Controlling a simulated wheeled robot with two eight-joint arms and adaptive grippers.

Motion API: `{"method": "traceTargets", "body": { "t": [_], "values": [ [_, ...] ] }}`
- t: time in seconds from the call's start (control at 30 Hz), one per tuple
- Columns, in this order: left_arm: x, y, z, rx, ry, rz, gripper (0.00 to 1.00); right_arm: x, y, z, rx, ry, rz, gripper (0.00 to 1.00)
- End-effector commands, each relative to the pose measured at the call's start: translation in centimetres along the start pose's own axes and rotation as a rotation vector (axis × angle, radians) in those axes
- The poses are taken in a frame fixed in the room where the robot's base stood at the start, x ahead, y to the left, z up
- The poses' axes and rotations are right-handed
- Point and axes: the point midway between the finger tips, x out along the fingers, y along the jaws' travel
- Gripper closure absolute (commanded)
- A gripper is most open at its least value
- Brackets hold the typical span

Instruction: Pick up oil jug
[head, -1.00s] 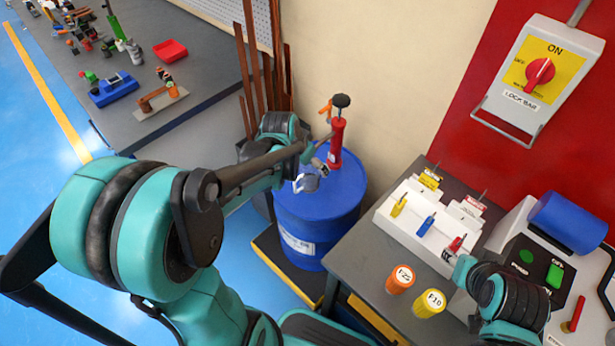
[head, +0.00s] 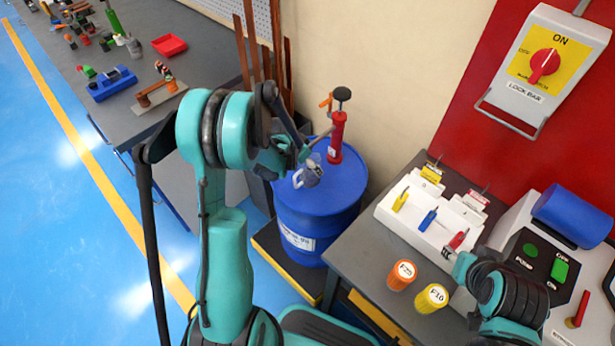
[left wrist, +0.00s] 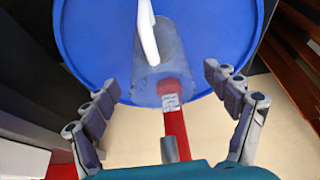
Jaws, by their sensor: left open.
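The oil jug (head: 308,176) is a small grey, see-through jug standing on top of the blue drum (head: 315,205), in front of the red hand pump (head: 336,135). In the left wrist view the jug (left wrist: 158,62) shows its clear body and white handle (left wrist: 148,32). My left gripper (head: 302,152) is beside the jug at the drum's top. In the left wrist view its fingers (left wrist: 165,82) are spread wide, one on each side of the jug's near end, with nothing between them gripped. My right arm's end (head: 460,266) is at the bench; its fingers are not clear.
The pump stands close behind the jug. Brown bars (head: 262,60) lean on the wall behind the drum. A grey bench (head: 375,255) at right holds orange (head: 401,275) and yellow (head: 432,298) cups and a white rack (head: 415,236). A cluttered table (head: 205,85) is at back left.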

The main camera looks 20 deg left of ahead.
Motion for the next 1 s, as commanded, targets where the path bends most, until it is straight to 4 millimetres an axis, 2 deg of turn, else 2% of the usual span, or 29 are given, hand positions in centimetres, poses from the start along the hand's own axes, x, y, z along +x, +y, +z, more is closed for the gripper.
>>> {"method": "traceTargets", "body": {
  "t": [0.03,0.1,0.3,0.37,0.6,0.63,0.67,1.0],
  "values": [
    [1.03,0.04,0.09,0.001,0.0,0.0,0.14,0.49,0.0,0.34,0.0,0.0,0.0,0.6],
    [1.52,0.05,0.05,0.0,0.0,0.0,0.14,0.6,0.0,0.42,0.0,0.0,0.0,0.6],
    [1.42,0.06,-0.02,0.0,0.0,0.0,0.14,0.46,0.0,0.31,0.0,0.0,0.0,0.6],
    [1.41,0.05,-0.02,0.0,0.0,0.0,0.27,0.46,0.0,0.31,0.0,0.0,0.0,0.6],
    [1.4,0.05,-0.02,0.0,0.0,0.0,0.9,0.47,0.0,0.32,0.0,0.0,0.0,0.6],
    [1.39,0.05,-0.03,0.0,0.0,0.0,0.9,0.47,0.0,0.32,0.0,0.0,0.0,0.6],
    [1.39,0.05,-0.03,0.0,0.0,0.0,0.96,0.47,0.0,0.32,0.0,0.0,0.0,0.6],
    [1.1,0.05,-0.14,0.0,0.0,0.0,0.96,0.32,0.0,0.22,0.0,0.0,0.0,0.6]
  ]
}}
